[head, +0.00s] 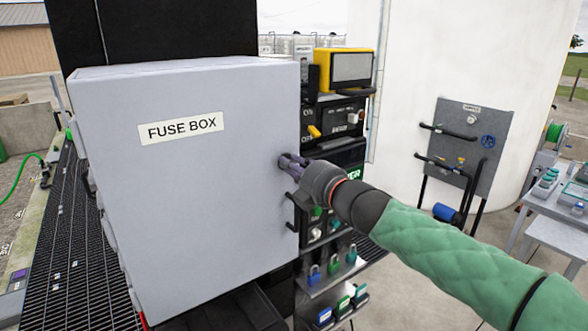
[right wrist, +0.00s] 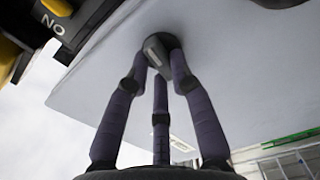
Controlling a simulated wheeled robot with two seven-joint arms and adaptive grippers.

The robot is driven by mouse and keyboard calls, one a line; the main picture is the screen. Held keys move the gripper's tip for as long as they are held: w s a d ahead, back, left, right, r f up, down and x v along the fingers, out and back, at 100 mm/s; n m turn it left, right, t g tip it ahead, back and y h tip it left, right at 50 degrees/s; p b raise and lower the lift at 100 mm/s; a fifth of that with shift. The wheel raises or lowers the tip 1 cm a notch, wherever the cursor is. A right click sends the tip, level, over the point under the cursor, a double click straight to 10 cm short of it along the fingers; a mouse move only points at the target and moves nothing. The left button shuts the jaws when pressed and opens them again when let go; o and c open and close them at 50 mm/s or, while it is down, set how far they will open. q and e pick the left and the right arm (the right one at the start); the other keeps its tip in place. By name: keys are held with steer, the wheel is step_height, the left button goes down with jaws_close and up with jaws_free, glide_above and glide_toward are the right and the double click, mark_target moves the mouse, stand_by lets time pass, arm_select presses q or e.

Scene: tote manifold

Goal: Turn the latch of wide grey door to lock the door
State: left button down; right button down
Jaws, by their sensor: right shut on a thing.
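The wide grey door (head: 190,190) bears a "FUSE BOX" label and faces me. Its pale surface also fills much of the right wrist view (right wrist: 240,60). A dark rounded latch (right wrist: 160,48) sits on the door in the right wrist view. In the head view the latch is mostly hidden by my right gripper (head: 286,161) at the door's right edge. My right gripper's purple-grey fingers (right wrist: 160,70) are closed around the latch. My left gripper is not in view.
A black handle (head: 291,212) is below the latch. Right of the door stand a rack with a yellow-framed screen (head: 350,68) and shelves with several padlocks (head: 333,264). A grey panel with pipes (head: 470,135) and a table (head: 560,200) are farther right. Dark grating (head: 55,250) lies left.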

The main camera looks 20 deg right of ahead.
steer(key=shift+f+n, duration=0.1)
steer(key=shift+n, duration=0.5)
steer(key=c, duration=1.1)
jaws_free()
steer(key=shift+o, duration=0.2)
steer(key=shift+s, duration=0.1)
steer(key=v, duration=1.1)
steer(key=shift+s, duration=0.4)
steer(key=shift+d, duration=0.1)
